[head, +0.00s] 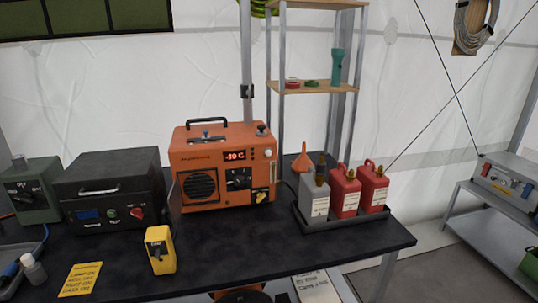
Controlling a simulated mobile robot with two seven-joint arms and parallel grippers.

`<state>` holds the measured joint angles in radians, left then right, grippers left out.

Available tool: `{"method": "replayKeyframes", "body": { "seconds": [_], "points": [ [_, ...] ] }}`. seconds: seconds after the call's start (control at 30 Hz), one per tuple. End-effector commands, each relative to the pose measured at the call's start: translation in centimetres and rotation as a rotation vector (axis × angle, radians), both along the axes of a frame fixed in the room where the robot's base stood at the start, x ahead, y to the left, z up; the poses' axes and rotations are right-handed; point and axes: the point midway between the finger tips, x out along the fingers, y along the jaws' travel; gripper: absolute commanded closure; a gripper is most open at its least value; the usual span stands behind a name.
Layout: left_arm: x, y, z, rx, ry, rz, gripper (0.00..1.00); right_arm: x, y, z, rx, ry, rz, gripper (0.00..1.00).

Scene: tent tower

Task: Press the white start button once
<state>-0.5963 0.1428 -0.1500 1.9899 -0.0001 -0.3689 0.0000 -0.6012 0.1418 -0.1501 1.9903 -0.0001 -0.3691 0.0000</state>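An orange machine (222,135) with a black top handle stands on the dark table. Its front has a round black grille on the left, a lit red display (235,155) and a dark control panel (238,179). Neither of my grippers is in view, and nothing covers the machine's front.
On the dark table (225,255), a black box (110,180) with a green button and red switch stands left of the machine. A yellow device (160,250) stands in front. A grey canister (314,197) and red canisters (345,190) stand in a tray on the right. The front middle is clear.

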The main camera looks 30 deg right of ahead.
Motion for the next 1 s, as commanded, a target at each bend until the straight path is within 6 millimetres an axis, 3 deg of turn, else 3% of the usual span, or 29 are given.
{"method": "replayKeyframes", "body": {
  "seconds": [0.03,0.27,1.0],
  "points": [
    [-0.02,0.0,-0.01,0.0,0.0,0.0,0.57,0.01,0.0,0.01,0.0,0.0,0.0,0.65],
    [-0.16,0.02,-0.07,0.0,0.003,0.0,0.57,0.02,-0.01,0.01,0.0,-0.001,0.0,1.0],
    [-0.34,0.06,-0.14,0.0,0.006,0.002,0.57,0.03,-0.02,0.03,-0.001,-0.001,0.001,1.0]
  ]
}}
